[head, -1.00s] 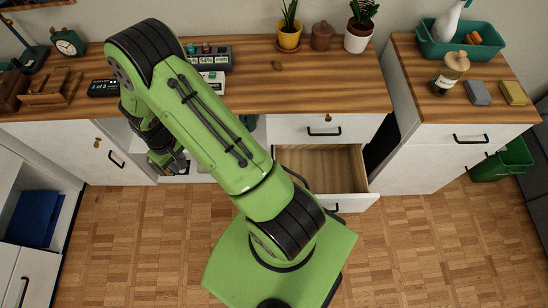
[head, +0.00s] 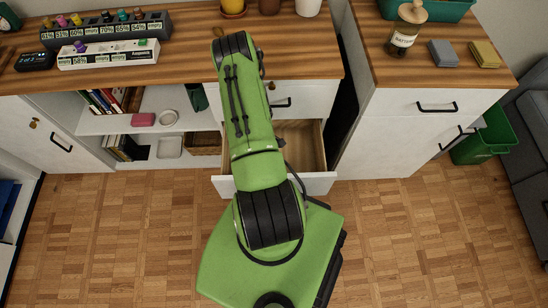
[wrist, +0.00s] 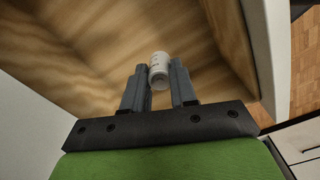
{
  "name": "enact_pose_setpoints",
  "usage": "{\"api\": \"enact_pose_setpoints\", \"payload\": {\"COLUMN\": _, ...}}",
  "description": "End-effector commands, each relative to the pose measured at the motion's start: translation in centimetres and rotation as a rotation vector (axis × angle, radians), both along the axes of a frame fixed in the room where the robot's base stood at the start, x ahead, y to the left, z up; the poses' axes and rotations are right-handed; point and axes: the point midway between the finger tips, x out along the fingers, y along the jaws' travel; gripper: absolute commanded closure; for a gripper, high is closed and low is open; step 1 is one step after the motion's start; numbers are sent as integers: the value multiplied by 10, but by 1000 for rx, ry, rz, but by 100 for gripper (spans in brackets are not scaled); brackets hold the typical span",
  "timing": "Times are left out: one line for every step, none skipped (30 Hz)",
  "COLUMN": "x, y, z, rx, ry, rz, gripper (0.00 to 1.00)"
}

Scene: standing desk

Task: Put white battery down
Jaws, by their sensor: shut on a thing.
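In the wrist view the white battery (wrist: 159,68) sits between the two grey fingers of my gripper (wrist: 159,82), which is shut on it. Faint markings show on the battery's side. Behind it is the bare wooden inside of the open drawer (wrist: 75,50); I cannot tell whether the battery touches the drawer. In the head view the open drawer (head: 302,146) shows partly behind my green arm. My gripper and the battery are hidden there by the arm.
The desk top (head: 190,60) holds a dark charger (head: 105,30) with several batteries and a white charger (head: 108,54) in front. A labelled jar (head: 403,35) stands on the right cabinet. Open shelves (head: 150,122) lie left of the drawer. A green bin (head: 485,138) stands at right.

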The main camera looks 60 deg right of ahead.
Motion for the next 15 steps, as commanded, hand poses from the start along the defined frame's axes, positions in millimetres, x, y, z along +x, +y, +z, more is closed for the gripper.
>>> {"api": "enact_pose_setpoints", "payload": {"x": -17, "y": -6, "z": -18, "rx": 0, "ry": 3, "rz": -2, "gripper": 100}}
{"api": "enact_pose_setpoints", "payload": {"x": -24, "y": -9, "z": -23, "rx": -1, "ry": 2, "rz": 3, "gripper": 100}}
{"api": "enact_pose_setpoints", "payload": {"x": -33, "y": -11, "z": -29, "rx": -2, "ry": 4, "rz": 7, "gripper": 100}}
{"api": "enact_pose_setpoints", "payload": {"x": -38, "y": -13, "z": -32, "rx": -3, "ry": 5, "rz": 10, "gripper": 100}}
{"api": "enact_pose_setpoints", "payload": {"x": -42, "y": -15, "z": -34, "rx": -5, "ry": 4, "rz": 13, "gripper": 100}}
{"api": "enact_pose_setpoints", "payload": {"x": -45, "y": -16, "z": -37, "rx": -6, "ry": 4, "rz": 15, "gripper": 100}}
{"api": "enact_pose_setpoints", "payload": {"x": -47, "y": -16, "z": -41, "rx": -5, "ry": 4, "rz": 17, "gripper": 100}}
{"api": "enact_pose_setpoints", "payload": {"x": -48, "y": -16, "z": -46, "rx": -5, "ry": 4, "rz": 19, "gripper": 100}}
{"api": "enact_pose_setpoints", "payload": {"x": -48, "y": -16, "z": -56, "rx": -6, "ry": 3, "rz": 20, "gripper": 100}}
{"api": "enact_pose_setpoints", "payload": {"x": -49, "y": -16, "z": -64, "rx": -5, "ry": 5, "rz": 20, "gripper": 100}}
{"api": "enact_pose_setpoints", "payload": {"x": -49, "y": -16, "z": -72, "rx": -5, "ry": 5, "rz": 20, "gripper": 100}}
{"api": "enact_pose_setpoints", "payload": {"x": -49, "y": -16, "z": -81, "rx": -5, "ry": 5, "rz": 19, "gripper": 100}}
{"api": "enact_pose_setpoints", "payload": {"x": -48, "y": -16, "z": -87, "rx": -5, "ry": 4, "rz": 19, "gripper": 100}}
{"api": "enact_pose_setpoints", "payload": {"x": -48, "y": -16, "z": -92, "rx": -5, "ry": 4, "rz": 19, "gripper": 100}}
{"api": "enact_pose_setpoints", "payload": {"x": -48, "y": -16, "z": -97, "rx": -5, "ry": 4, "rz": 19, "gripper": 100}}
